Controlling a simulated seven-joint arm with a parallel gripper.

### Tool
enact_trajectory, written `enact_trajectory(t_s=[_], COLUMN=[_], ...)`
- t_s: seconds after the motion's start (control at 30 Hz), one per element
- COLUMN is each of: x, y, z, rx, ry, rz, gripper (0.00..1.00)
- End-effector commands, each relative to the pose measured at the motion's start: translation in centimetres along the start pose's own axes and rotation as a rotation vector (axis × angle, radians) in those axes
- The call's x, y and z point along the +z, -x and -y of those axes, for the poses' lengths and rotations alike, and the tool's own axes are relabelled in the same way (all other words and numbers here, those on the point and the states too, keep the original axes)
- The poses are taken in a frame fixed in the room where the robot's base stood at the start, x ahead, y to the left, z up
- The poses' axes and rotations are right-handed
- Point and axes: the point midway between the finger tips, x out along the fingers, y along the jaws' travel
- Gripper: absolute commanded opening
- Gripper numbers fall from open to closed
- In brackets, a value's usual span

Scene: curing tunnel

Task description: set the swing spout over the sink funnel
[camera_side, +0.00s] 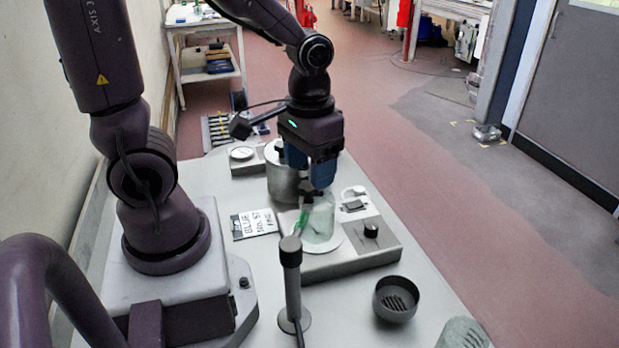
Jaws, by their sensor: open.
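My gripper (309,179) points down, open, its blue fingers just above a clear glass vessel (323,226). A thin, partly green piece slants from below the fingers towards a dark-topped upright post (291,275). This may be the swing spout, but I cannot tell whether the piece joins the post or lies between the fingers. The post stands on a round base in front of the vessel. A dark round cup with a slotted bottom (397,299), which looks like the sink funnel, stands to the right of the post, with nothing over it.
The glass vessel stands on a grey plate unit with a black knob (371,228). A metal pot (281,184) is close behind my gripper. A white label card (255,224) lies left of the unit. A pale ribbed cylinder (463,333) is at the front right. Bare table shows between post and cup.

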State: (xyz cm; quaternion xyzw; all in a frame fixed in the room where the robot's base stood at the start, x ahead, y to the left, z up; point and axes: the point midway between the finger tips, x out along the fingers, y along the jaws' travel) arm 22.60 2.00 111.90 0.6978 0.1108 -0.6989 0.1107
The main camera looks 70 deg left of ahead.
Motion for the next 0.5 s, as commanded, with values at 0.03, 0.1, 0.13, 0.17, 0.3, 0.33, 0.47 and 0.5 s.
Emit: enact_trajectory(t_s=[0.03,0.1,0.13,0.17,0.3,0.33,0.47,0.5], x=[0.1,0.0,0.0,0.0,0.0,0.0,0.0,0.0], y=[-0.9,-1.7,-2.0,-2.2,-2.9,-2.9,-3.0,-2.9], z=[0.0,0.0,0.0,0.0,0.0,0.0,0.0,0.0], rx=[-0.001,-0.001,-0.001,0.000,0.000,0.000,0.001,0.001], ry=[0.000,0.000,0.000,0.000,0.000,0.000,0.000,0.000], rz=[0.005,0.004,0.003,0.003,-0.001,-0.001,-0.002,-0.002], gripper=[0.60,0.60,0.60,0.60,0.60,0.60,0.60,0.60])
